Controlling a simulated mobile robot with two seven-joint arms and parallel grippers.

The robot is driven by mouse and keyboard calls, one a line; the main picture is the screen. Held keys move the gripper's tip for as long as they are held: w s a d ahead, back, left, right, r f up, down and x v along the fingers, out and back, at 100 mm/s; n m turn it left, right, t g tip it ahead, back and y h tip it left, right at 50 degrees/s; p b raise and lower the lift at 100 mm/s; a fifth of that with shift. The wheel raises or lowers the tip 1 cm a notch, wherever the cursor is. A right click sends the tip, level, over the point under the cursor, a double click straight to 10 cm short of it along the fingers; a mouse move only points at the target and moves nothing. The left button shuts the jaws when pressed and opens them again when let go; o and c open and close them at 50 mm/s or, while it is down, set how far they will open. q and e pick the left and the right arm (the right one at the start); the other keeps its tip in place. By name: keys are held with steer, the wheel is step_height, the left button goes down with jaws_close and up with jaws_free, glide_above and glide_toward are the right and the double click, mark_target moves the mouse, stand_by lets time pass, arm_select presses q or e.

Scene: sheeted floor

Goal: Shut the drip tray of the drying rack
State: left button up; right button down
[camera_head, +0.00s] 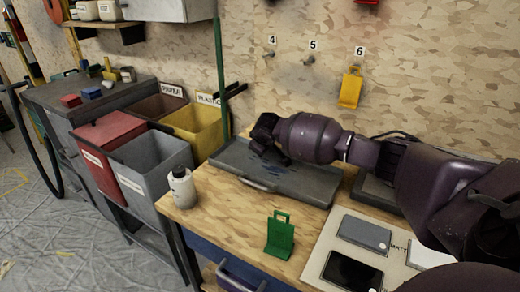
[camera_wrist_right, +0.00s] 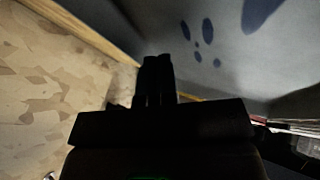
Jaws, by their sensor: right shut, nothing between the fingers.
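The grey drip tray (camera_head: 315,190) lies on the wooden workbench. It is shallow, has dark blue stains, and carries a handle (camera_head: 258,185) on its front edge. The stained grey surface also shows in the right wrist view (camera_wrist_right: 230,70). I cannot make out a separate drying rack around it. My right gripper (camera_head: 282,157) reaches in from the right and is over the back part of the tray; whether it touches is unclear. Its dark fingers (camera_wrist_right: 158,75) are together and empty in the wrist view. My left gripper is not in view.
A white bottle (camera_head: 182,188) stands left of the tray and a green stand (camera_head: 280,236) in front. Red, grey and yellow bins are left of the bench. The patterned wall (camera_head: 300,95) rises behind.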

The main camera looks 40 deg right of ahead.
steer(key=w+d+b, duration=0.1)
steer(key=d, duration=0.2)
steer(key=w+d+f+b, duration=0.1)
steer(key=d, duration=0.2)
steer(key=w+d+b, duration=0.1)
steer(key=w+d, duration=0.1)
steer(key=d, duration=0.1)
steer(key=shift+d+f, duration=0.15)
steer(key=shift+d, duration=0.2)
steer(key=d, duration=0.1)
steer(key=w+d+b, duration=0.1)
steer(key=d, duration=0.1)
steer(key=w+d+b, duration=0.1)
steer(key=d, duration=0.1)
steer(key=shift+w+d+r, duration=0.2)
steer(key=shift+d, duration=0.05)
steer(key=shift+w+d+r+b, duration=0.1)
steer(key=shift+d+b, duration=0.15)
steer(key=shift+b, duration=0.1)
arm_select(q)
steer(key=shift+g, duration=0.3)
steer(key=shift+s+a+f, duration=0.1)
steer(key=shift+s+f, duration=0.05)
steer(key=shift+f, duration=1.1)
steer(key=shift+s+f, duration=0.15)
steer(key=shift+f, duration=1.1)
arm_select(e)
steer(key=shift+d+r, duration=0.2)
steer(key=shift+r, duration=0.35)
